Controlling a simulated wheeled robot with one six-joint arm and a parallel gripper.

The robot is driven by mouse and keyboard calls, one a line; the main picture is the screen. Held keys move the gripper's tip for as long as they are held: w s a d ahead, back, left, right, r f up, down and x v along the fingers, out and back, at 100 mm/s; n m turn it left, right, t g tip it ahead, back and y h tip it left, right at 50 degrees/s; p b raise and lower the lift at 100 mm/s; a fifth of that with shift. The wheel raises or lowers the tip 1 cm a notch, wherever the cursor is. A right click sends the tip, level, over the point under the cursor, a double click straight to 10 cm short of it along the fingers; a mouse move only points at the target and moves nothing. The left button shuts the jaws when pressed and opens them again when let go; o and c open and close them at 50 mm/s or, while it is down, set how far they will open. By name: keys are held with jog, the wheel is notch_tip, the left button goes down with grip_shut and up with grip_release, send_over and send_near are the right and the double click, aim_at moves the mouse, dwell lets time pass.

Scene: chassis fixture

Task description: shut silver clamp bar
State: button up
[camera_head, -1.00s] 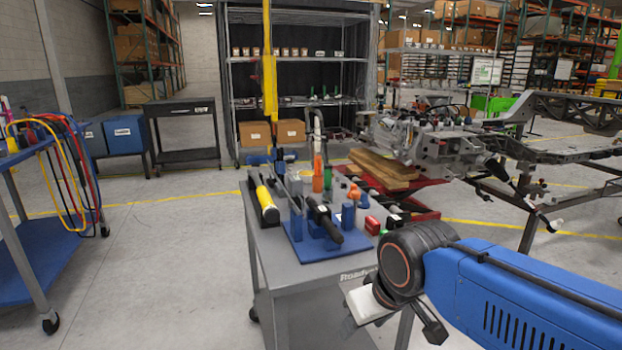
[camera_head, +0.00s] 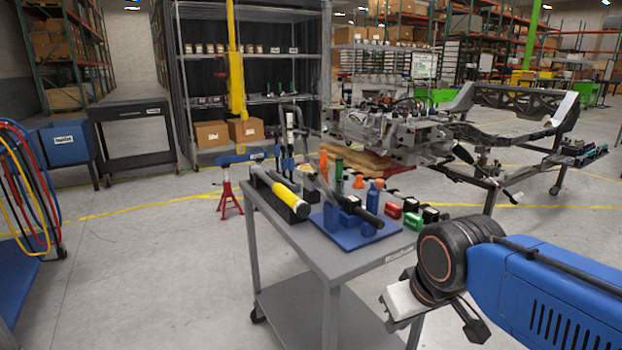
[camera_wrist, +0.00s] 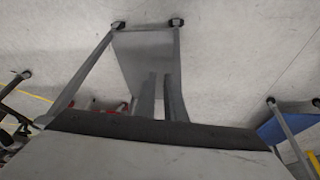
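A blue-based clamp fixture (camera_head: 349,233) stands on the grey cart in the head view. It carries a black-handled lever (camera_head: 361,210) and a slim silver bar (camera_head: 318,178) that slants upward beside the blue blocks. Whether this bar is open or shut is too small to tell. My gripper (camera_head: 432,310) is in front of the cart's right side, nearer the camera and apart from the fixture. In the wrist view, its two grey fingers (camera_wrist: 160,90) stand apart with a narrow gap and nothing between them. The fixture does not show clearly in the wrist view.
The cart (camera_head: 330,262) also holds a yellow-and-black tool (camera_head: 281,192), red blocks (camera_head: 393,211) and green blocks (camera_head: 413,222). A red jack stand (camera_head: 228,195) is behind it to the left. A vehicle chassis (camera_head: 480,140) is behind to the right. Open floor lies left of the cart.

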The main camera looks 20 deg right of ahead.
jog(key=w+r+n, duration=0.2)
jog(key=r, duration=0.1)
jog(key=w+a+r+n+g+h, duration=0.1)
jog(key=w+r+n, duration=0.1)
jog(key=w+r, duration=0.1)
jog(key=w+a+r+n, duration=0.1)
jog(key=w+r+n, duration=0.2)
jog(key=shift+w+r+g+h, duration=0.1)
jog(key=shift+r+g+h, duration=0.1)
jog(key=shift+g+h, duration=0.15)
grip_shut()
jog(key=w+a+r+n+h, duration=0.6)
jog(key=w+a+r+n, duration=0.8)
jog(key=w+a+r, duration=0.45)
jog(key=d+x, duration=0.1)
jog(key=x, duration=1)
jog(key=shift+s+r+g, duration=0.35)
jog(key=shift+s, duration=0.1)
jog(key=shift+d+r, duration=0.1)
